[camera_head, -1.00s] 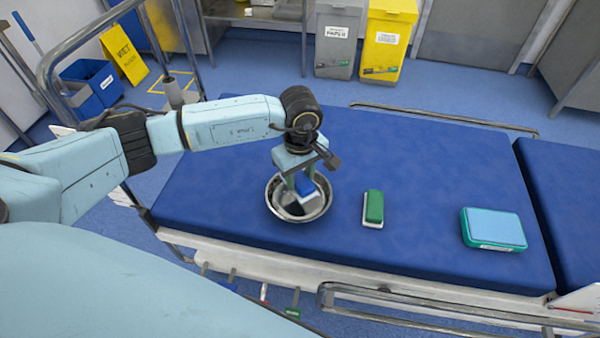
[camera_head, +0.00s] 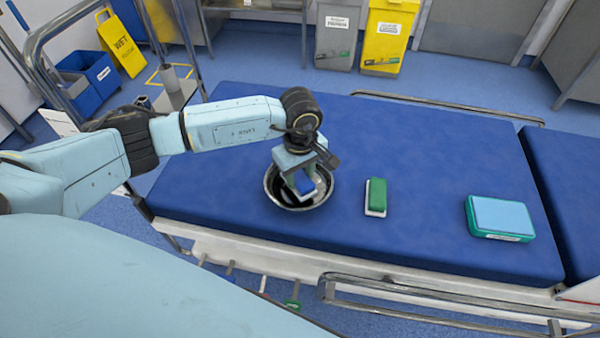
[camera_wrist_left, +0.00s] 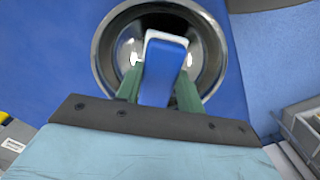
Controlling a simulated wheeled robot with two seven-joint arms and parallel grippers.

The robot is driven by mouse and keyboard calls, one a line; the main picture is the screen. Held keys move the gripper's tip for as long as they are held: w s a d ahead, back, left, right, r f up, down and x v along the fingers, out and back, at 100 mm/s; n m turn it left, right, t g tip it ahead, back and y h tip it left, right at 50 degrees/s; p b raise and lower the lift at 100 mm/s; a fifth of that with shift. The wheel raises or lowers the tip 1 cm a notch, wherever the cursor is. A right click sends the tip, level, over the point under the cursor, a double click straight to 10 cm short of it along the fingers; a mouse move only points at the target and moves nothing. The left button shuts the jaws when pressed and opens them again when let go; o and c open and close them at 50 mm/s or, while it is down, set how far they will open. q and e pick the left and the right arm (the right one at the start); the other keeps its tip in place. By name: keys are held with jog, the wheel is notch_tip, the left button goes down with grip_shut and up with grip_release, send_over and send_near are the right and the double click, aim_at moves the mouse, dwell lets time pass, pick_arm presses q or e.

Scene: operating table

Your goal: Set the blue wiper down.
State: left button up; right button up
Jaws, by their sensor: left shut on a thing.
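The blue wiper (camera_head: 305,186) has a blue back and a white edge. My left gripper (camera_head: 300,182) is shut on it and holds it over the metal bowl (camera_head: 273,200) on the blue table. In the left wrist view the wiper (camera_wrist_left: 163,72) sits between the green fingers of the gripper (camera_wrist_left: 160,92), with the round bowl (camera_wrist_left: 104,50) behind it. Whether the wiper touches the bowl's inside cannot be told. My right gripper is not in view.
A green wiper with a white base (camera_head: 376,196) lies right of the bowl. A teal box with a light blue top (camera_head: 499,217) lies farther right. The blue table top (camera_head: 430,160) is clear between and behind them. A metal rail (camera_head: 440,287) runs along the near side.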

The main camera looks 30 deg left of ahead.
aim_at(300, 177)
pick_arm(q)
jog(key=o, duration=1)
notch_tip(300, 177, up, 7)
jog(key=p, duration=0.5)
jog(key=shift+r, duration=0.1)
